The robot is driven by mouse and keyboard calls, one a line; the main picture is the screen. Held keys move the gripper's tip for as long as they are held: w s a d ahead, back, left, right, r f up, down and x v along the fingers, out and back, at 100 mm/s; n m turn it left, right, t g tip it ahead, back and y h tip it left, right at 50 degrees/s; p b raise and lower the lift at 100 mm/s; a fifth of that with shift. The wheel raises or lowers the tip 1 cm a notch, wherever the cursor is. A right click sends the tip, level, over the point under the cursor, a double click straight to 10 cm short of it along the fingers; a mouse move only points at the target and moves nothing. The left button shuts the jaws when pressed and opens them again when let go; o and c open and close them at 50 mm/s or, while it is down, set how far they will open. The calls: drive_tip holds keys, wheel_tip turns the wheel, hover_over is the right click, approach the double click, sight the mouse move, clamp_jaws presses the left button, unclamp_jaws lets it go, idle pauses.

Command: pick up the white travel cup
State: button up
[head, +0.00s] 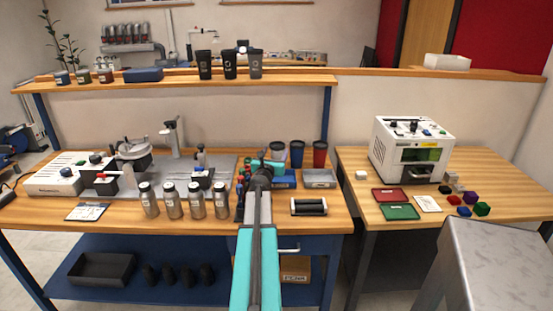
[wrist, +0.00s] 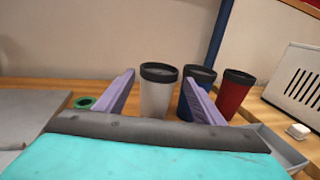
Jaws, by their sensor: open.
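The white travel cup (wrist: 157,98) stands upright with a dark lid. In the wrist view it shows between my gripper's two purple fingers (wrist: 159,80), in front of my gripper; its base is hidden. In the head view the white cup (head: 279,154) is on the workbench at the left end of a row of cups, partly covered by my arm. My gripper (head: 266,166) is open and empty in front of it. I cannot tell how far the fingertips are from the cup.
A blue cup (wrist: 186,104) stands close right of the white one, partly behind the right finger. A red cup (wrist: 232,95) stands further right. A grey metal tray (head: 320,178) and several steel bottles (head: 171,200) are nearby. The wall is behind.

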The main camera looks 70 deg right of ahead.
sight(277, 147)
drive_tip(key=shift+d, duration=0.1)
drive_tip(key=shift+w+d+p, duration=0.2)
drive_tip(key=shift+d+p, duration=0.1)
drive_tip(key=shift+d, duration=0.95)
drive_tip(key=shift+w+d+p, duration=0.2)
drive_tip(key=shift+d+p, duration=0.1)
drive_tip(key=shift+d, duration=0.95)
drive_tip(key=c, duration=0.5)
